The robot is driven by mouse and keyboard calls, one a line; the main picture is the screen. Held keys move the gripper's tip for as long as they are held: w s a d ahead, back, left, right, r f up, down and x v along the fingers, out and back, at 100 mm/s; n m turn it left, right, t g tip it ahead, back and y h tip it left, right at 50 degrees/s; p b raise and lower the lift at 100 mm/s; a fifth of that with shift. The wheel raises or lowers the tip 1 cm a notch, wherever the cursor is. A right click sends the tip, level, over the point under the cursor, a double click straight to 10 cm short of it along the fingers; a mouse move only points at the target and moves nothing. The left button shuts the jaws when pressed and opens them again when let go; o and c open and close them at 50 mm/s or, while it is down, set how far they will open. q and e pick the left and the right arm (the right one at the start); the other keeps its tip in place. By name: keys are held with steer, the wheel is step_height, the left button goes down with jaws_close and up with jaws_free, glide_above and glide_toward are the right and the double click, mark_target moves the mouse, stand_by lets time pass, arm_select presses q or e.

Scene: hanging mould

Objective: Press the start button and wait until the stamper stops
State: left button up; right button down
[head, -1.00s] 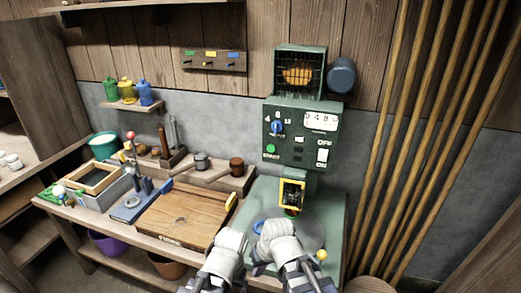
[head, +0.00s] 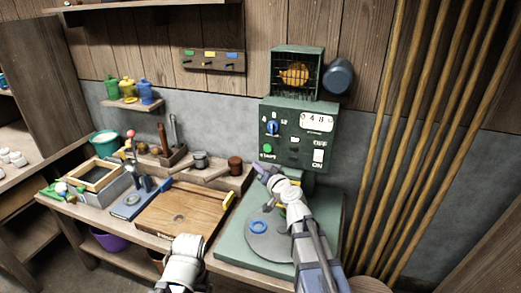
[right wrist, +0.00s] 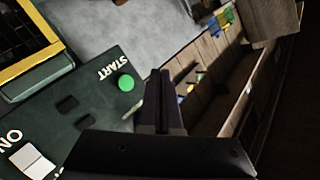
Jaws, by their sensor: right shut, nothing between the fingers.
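The green stamper machine (head: 285,120) stands at the back of the bench. Its green start button (head: 267,149) is low on the panel's left, labelled START; it also shows in the right wrist view (right wrist: 126,83). My right gripper (head: 259,169) is shut and empty, just below the button in the head view. In the right wrist view its dark fingers (right wrist: 160,95) are beside the button, apart from it in the picture; contact cannot be told. My right arm largely hides the stamping part. My left gripper (head: 187,243) is at the bottom; its fingers cannot be made out.
A white OFF/ON switch (head: 318,156), a blue knob (head: 272,128) and a white counter (head: 316,122) share the panel. A wooden board (head: 180,216) is to the left; poles (head: 400,140) lean right.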

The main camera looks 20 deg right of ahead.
mark_target(267, 149)
steer(key=shift+d, duration=0.1)
stand_by(0.3)
steer(key=w+d, duration=0.5)
steer(key=w, duration=0.2)
steer(key=shift+w, duration=0.15)
steer(key=shift+w, duration=0.1)
stand_by(2.1)
steer(key=shift+w+d, duration=0.15)
steer(key=shift+w, duration=0.1)
